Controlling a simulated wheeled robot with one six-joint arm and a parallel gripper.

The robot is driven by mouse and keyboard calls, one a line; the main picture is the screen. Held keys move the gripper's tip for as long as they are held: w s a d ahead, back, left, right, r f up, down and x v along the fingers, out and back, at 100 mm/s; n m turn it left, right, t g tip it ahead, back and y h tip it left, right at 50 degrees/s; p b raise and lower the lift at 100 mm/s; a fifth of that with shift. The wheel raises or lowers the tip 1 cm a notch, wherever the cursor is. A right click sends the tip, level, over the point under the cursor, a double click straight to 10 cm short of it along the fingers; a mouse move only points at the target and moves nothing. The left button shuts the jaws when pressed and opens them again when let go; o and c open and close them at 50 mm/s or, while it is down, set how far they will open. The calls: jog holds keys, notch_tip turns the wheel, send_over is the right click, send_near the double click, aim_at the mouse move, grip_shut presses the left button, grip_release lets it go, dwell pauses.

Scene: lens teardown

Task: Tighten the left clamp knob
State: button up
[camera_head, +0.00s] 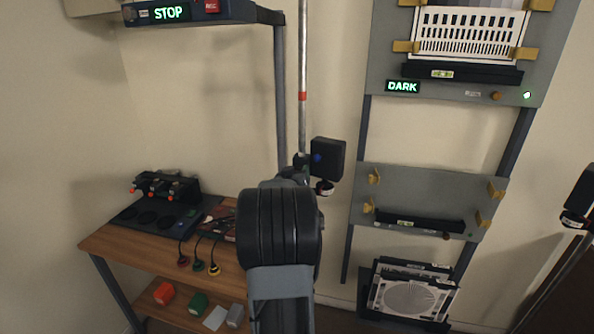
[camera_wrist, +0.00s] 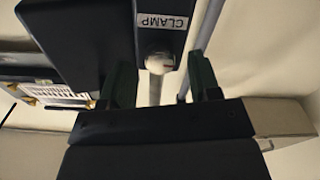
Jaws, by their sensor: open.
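In the wrist view a pale rounded clamp knob (camera_wrist: 159,62) sits on a dark block below a white "CLAMP" label (camera_wrist: 162,21). My gripper (camera_wrist: 161,70) is open, with one dark green finger on each side of the knob. Gaps show between the fingers and the knob; depth along the fingers is hard to judge. In the head view, the left stand's pole (camera_head: 302,70) has a red band and a black box-shaped head (camera_head: 328,157). My arm rises in front of it, hiding most of my gripper and the knob.
A wooden bench (camera_head: 130,243) at left holds a dark mat (camera_head: 125,219) and several cables with coloured ends. A grey frame with panels (camera_head: 385,185) stands at right behind. Another stand's dark head (camera_head: 580,198) is at the right edge. Open wall lies between.

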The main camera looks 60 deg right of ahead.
jog(key=shift+w+d, duration=0.15)
jog(key=shift+d, duration=0.35)
jog(key=shift+c, duration=0.2)
jog(key=c, duration=0.9)
